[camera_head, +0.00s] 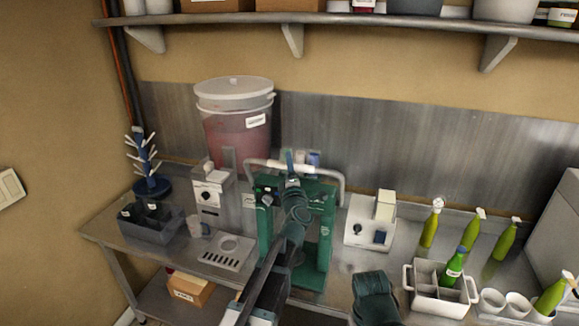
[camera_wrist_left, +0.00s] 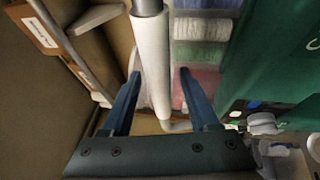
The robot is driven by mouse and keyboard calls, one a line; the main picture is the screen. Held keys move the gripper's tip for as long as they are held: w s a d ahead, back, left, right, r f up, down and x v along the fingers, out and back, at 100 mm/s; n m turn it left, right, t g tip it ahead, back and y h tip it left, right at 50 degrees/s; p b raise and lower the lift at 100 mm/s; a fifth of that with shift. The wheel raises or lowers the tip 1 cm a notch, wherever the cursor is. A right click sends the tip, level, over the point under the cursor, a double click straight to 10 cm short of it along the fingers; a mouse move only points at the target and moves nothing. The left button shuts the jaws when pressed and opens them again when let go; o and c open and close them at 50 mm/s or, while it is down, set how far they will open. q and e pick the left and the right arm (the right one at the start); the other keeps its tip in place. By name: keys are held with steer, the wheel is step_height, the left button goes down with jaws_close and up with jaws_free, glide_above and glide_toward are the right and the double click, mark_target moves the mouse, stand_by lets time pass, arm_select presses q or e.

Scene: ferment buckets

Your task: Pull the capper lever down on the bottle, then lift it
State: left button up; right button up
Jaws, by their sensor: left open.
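The green bench capper (camera_head: 321,240) stands on the metal bench in the middle of the head view. Its lever is a raised metal bar with a white grip (camera_head: 262,163) across the top. My left gripper (camera_head: 290,160) is at this grip, with its arm across the front of the capper. In the left wrist view the white grip (camera_wrist_left: 151,50) runs between the two open blue fingers, with gaps on both sides. Part of the green capper (camera_wrist_left: 265,50) shows at right there. My arm hides the middle of the capper, so I cannot see a bottle in it.
A lidded bucket (camera_head: 222,125) stands behind the capper. A white device (camera_head: 210,190) is left of it, another (camera_head: 368,222) right. A white crate (camera_head: 425,300) holds a green bottle (camera_head: 454,268); several yellow-green bottles stand nearby. A shelf (camera_head: 400,22) runs above.

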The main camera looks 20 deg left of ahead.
arm_select(q)
jaws_close()
stand_by(1.4)
